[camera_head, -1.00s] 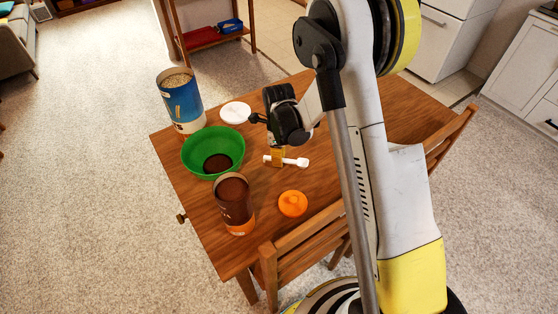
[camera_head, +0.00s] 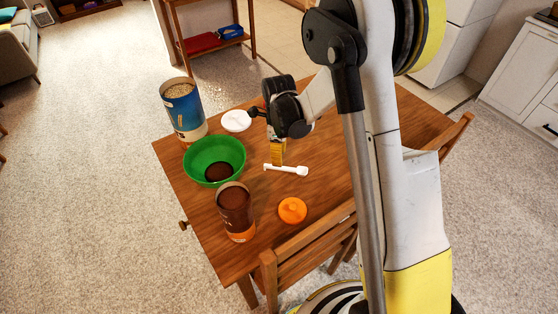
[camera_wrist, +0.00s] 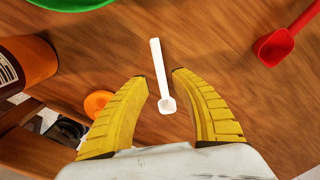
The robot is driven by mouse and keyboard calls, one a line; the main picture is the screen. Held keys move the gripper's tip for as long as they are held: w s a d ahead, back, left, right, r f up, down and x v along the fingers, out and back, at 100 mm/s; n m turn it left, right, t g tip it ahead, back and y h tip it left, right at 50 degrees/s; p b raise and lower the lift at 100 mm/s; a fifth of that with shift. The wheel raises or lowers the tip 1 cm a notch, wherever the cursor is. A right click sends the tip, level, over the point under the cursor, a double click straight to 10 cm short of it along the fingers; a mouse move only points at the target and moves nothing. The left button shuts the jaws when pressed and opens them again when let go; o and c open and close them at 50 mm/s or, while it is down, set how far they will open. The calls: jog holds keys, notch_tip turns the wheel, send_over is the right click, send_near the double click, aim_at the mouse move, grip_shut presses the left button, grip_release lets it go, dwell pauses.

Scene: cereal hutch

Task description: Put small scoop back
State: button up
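The small white scoop (camera_head: 287,169) lies flat on the wooden table. In the wrist view the white scoop (camera_wrist: 160,77) points its handle away from me, with its bowl end nearer my palm. My gripper (camera_head: 277,160) is above the table, just behind the scoop in the head view. Its yellow fingers (camera_wrist: 160,76) are spread to either side of the scoop in the wrist view and hold nothing. I cannot tell the exact height of the fingertips above the table. A brown canister (camera_head: 235,212) with dark contents stands open at the table's near left.
A green bowl (camera_head: 214,160) with dark contents, a blue canister (camera_head: 183,110), a white lid (camera_head: 236,121) and an orange lid (camera_head: 292,210) are on the table. A red scoop (camera_wrist: 273,47) lies at right in the wrist view. A chair (camera_head: 310,247) stands at the near edge.

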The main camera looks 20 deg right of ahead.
jog(key=s+r+n+t+p, duration=0.1)
jog(key=s+r+n, duration=0.15)
jog(key=r, duration=0.55)
jog(key=s+r+n+t+p, duration=0.1)
jog(key=r+n, duration=0.2)
jog(key=r, duration=0.4)
jog(key=s+d+r+n+t, duration=0.1)
jog(key=s+r+n+t, duration=0.1)
jog(key=s+r+n, duration=0.3)
jog(key=s+r+n+t, duration=0.3)
jog(key=s+r+n, duration=0.2)
jog(key=s+n, duration=0.7)
jog(key=shift+s+d+r+n, duration=0.15)
jog(key=shift+d+r+n, duration=0.15)
jog(key=shift+d+n, duration=0.15)
